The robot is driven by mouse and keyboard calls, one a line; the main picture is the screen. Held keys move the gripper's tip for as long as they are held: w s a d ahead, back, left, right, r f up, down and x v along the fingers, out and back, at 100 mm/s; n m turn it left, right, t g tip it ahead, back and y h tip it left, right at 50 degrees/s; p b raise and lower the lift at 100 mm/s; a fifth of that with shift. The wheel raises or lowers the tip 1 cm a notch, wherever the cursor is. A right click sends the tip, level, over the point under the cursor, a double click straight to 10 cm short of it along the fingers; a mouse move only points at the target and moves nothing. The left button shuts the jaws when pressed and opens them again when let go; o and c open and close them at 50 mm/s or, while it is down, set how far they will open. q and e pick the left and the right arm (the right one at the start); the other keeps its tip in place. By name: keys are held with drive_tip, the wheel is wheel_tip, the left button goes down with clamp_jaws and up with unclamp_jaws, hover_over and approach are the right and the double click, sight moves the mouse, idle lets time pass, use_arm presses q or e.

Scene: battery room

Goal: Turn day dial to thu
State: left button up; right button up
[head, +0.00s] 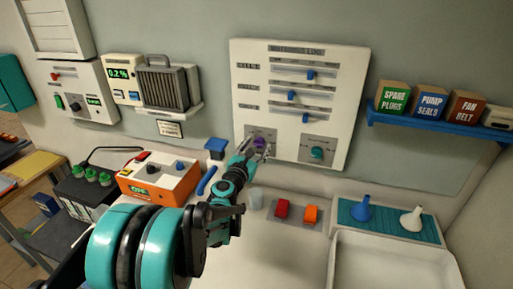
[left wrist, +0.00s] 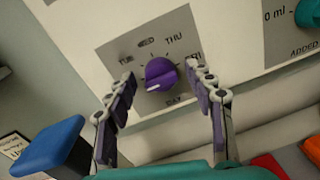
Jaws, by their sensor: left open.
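The day dial is a purple knob (left wrist: 160,73) on a grey plate of the white wall board. It also shows in the head view (head: 259,142), partly covered by my gripper. A white mark on the knob's lower left points away from THU. My left gripper (head: 257,151) is open in front of the dial. In the left wrist view its fingertips (left wrist: 160,74) stand on either side of the knob; I cannot tell whether they touch it. My right gripper is not in view.
A teal dial (head: 317,153) sits right of the day dial on the same board (head: 356,85). Sliders (head: 311,75) are above. A blue block (head: 216,145) is close left of the gripper. Red (head: 283,208) and orange (head: 310,214) blocks stand on the counter below.

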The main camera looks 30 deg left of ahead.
use_arm(q)
drive_tip(key=c, duration=1.1)
drive_tip(key=shift+c, duration=0.2)
